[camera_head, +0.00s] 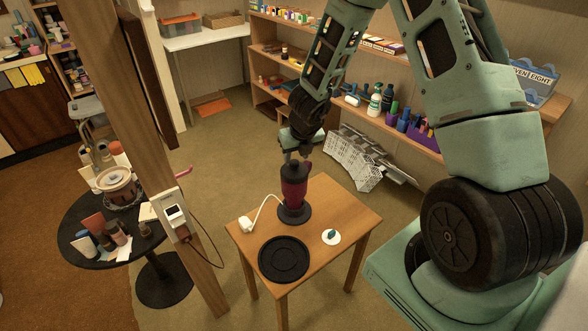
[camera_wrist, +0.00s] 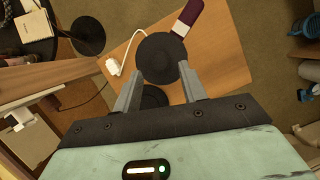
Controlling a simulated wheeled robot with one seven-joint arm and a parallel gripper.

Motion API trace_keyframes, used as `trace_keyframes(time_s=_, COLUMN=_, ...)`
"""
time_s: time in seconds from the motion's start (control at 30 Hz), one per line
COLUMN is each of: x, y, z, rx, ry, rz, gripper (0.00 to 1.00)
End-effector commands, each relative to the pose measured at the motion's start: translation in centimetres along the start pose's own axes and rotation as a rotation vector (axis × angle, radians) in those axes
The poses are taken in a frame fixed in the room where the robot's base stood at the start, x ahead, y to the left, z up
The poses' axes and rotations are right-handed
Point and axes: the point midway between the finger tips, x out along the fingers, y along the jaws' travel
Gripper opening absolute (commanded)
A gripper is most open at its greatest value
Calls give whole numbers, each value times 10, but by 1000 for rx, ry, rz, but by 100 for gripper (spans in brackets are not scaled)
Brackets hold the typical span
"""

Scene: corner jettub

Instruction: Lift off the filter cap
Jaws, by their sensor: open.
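The filter stands upright on the small wooden table in the head view. It has a dark red body (camera_head: 294,190), a black cap (camera_head: 295,168) on top and a round black base (camera_head: 294,214). My gripper (camera_head: 301,152) is just above the cap, fingers pointing down; a clear gap is hard to judge. In the wrist view my gripper (camera_wrist: 160,76) is open with nothing held between its fingers. The red body (camera_wrist: 187,18) shows at the upper edge there, with a black round part below it; I cannot tell whether that part is the base.
The wooden table (camera_head: 350,205) also holds a black round tray (camera_head: 284,259), a white disc (camera_head: 331,237) with a green piece, and a white plug (camera_head: 246,224) with a cable. A wooden post (camera_head: 204,265) and a round dark table (camera_head: 75,225) stand left. Shelves line the back.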

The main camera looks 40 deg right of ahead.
Motion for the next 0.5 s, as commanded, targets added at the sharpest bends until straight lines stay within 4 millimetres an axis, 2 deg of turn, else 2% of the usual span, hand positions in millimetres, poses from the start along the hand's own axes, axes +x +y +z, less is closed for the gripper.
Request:
trace_keyframes(time_s=0.03, x=10, y=0, z=-2, rx=0, ry=1, rz=0, gripper=42)
trace_keyframes(time_s=0.2, x=25, y=0, z=-1, rx=0, ry=0, rz=1, gripper=42)
trace_keyframes(time_s=0.5, x=32, y=0, z=0, rx=-1, ry=1, rz=1, gripper=42)
